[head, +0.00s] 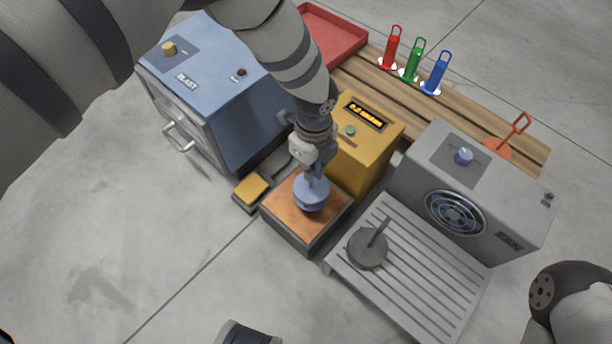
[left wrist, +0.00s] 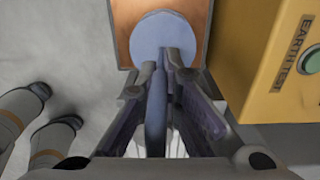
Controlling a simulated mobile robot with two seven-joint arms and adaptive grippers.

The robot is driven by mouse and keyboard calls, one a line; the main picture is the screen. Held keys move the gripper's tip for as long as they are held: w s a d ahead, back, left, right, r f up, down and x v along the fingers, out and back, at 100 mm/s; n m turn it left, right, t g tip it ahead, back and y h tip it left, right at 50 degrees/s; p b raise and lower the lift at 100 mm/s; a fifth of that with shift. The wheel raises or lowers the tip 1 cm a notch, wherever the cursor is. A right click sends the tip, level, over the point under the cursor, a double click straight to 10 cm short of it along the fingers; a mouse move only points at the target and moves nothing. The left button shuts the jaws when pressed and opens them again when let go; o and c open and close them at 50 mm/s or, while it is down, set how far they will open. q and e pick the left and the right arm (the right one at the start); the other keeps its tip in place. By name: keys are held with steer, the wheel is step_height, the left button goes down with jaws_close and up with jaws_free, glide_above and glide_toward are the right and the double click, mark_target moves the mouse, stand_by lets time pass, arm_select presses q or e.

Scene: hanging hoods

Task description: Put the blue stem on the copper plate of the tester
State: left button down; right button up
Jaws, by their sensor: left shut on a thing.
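The blue stem (head: 311,196) has a round disc foot and a thin upright handle. My left gripper (head: 314,170) is shut on its handle, with the disc below the fingers. The disc is at the copper plate (head: 283,207) of the tester, over its middle; I cannot tell whether it touches. In the left wrist view, the fingertips (left wrist: 163,64) pinch the handle and the stem's disc (left wrist: 160,36) covers much of the copper plate (left wrist: 124,30). The yellow tester (head: 366,150) with a lit display and green button stands behind the plate.
A blue blast cabinet (head: 215,85) stands left, and a yellow pedal (head: 251,188) is beside the plate. A grey fan unit (head: 475,190) with a slatted tray (head: 440,270) holding a grey stem (head: 368,248) is right.

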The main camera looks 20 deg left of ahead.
mark_target(305, 185)
arm_select(q)
steer(key=shift+a+f, duration=0.25)
steer(key=shift+f, duration=0.1)
steer(key=shift+a+f+b, duration=0.25)
steer(key=shift+f+b, duration=0.25)
steer(key=shift+f, duration=0.5)
steer(key=shift+a+f+b, duration=0.25)
steer(key=shift+f+b, duration=0.2)
steer(key=shift+f, duration=0.55)
arm_select(e)
steer(key=shift+s+f, duration=0.4)
steer(key=shift+f, duration=0.25)
arm_select(q)
steer(key=shift+f, duration=0.2)
steer(key=c, duration=1.8)
jaws_free()
steer(key=shift+o, duration=0.2)
step_height(305, 185, up, 12)
steer(key=p, duration=0.4)
steer(key=shift+w+r, duration=0.15)
steer(key=shift+r, duration=0.05)
arm_select(e)
steer(key=w+r, duration=0.2)
steer(key=r, duration=0.1)
steer(key=shift+t, duration=0.3)
